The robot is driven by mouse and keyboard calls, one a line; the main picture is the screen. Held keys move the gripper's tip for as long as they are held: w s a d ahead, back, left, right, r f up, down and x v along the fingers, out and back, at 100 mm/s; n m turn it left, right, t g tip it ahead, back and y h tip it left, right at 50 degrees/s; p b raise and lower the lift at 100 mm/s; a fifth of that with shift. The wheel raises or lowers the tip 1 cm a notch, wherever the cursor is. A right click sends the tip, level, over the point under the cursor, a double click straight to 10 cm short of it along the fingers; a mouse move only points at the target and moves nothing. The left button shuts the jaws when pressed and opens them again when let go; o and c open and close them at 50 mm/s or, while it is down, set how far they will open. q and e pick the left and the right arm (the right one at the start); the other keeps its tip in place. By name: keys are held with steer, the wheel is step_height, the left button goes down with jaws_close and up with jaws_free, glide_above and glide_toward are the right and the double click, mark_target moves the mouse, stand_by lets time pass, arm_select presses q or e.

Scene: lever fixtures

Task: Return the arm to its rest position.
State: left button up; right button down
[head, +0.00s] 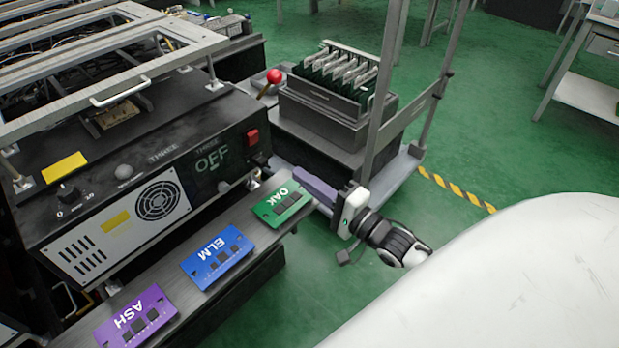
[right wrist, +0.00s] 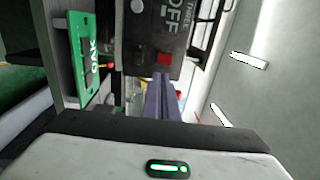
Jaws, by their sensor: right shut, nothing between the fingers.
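My right gripper (head: 318,188) is in the middle of the head view, at the right end of my right arm's reach. Its purple-grey fingers are shut with nothing between them. They point left toward the fixture, near the green OAK card (head: 282,203), and look apart from it. In the right wrist view the shut fingers (right wrist: 162,100) point at the black box (right wrist: 165,30) marked THREE and OFF. The OAK card (right wrist: 86,60) shows at the left there. My left gripper is in neither view.
The black fixture box (head: 150,175) has a red switch (head: 252,137) and a red-balled lever (head: 273,76). A blue ELM card (head: 217,257) and a purple ASH card (head: 135,318) lie on the front ledge. A slotted rack (head: 335,105) stands behind my gripper. Green floor (head: 500,150) is open at right.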

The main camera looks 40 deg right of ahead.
steer(key=shift+s+d, duration=0.1)
steer(key=shift+s, duration=0.45)
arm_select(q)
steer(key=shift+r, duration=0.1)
arm_select(e)
steer(key=shift+f, duration=0.1)
